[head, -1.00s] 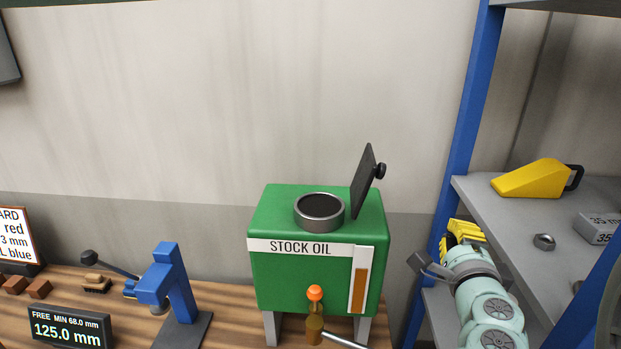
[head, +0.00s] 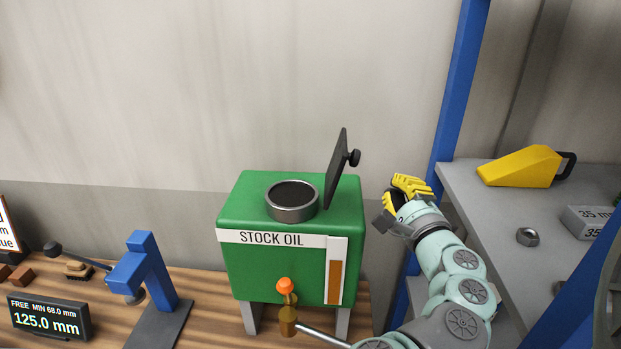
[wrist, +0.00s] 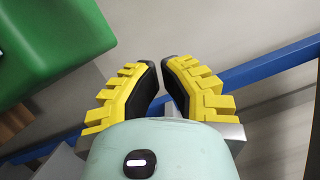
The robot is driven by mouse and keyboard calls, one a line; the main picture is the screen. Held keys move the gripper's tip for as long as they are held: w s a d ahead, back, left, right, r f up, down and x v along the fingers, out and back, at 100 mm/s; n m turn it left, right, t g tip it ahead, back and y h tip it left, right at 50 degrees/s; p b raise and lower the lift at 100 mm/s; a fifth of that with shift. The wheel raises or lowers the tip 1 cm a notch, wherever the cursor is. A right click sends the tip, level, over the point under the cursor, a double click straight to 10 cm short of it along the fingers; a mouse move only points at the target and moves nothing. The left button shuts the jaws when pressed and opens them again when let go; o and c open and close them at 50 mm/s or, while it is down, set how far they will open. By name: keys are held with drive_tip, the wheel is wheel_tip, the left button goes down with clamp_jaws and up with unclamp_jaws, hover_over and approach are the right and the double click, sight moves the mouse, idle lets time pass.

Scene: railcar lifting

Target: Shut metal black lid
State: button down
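The black metal lid (head: 337,170) stands open, nearly upright and tilted a little right, on top of the green stock oil tank (head: 240,200). A round black knob (head: 354,158) sits on the lid's right face. The tank's round filler neck (head: 292,201) is uncovered, left of the lid. My gripper (head: 402,190) is right of the tank, a little lower than the lid and apart from it. In the wrist view my gripper (wrist: 161,68) shows its two yellow fingers with a gap between them and nothing held. The tank's green corner (wrist: 50,40) shows at upper left there.
The shelf holds a yellow wedge (head: 520,167) and a nut (head: 528,236). A blue press (head: 150,270) and a display (head: 45,316) stand on the bench at left.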

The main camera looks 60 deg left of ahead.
drive_tip(key=shift+s+a+r+p, duration=0.25)
drive_tip(key=shift+a+p, duration=0.55)
drive_tip(key=shift+a, duration=0.3)
drive_tip(key=shift+s+a+r+p, duration=0.25)
drive_tip(key=shift+a+p, duration=0.6)
drive_tip(key=shift+a, duration=0.25)
drive_tip(key=shift+s+a+r+p, duration=0.15)
drive_tip(key=shift+a+r+p, duration=0.1)
drive_tip(key=shift+a+p, duration=0.7)
drive_tip(key=shift+a, duration=0.15)
drive_tip(key=shift+r, duration=0.1)
drive_tip(key=shift+s+a+r+n, duration=0.1)
drive_tip(key=shift+r+n, duration=0.1)
drive_tip(key=shift+n, duration=0.3)
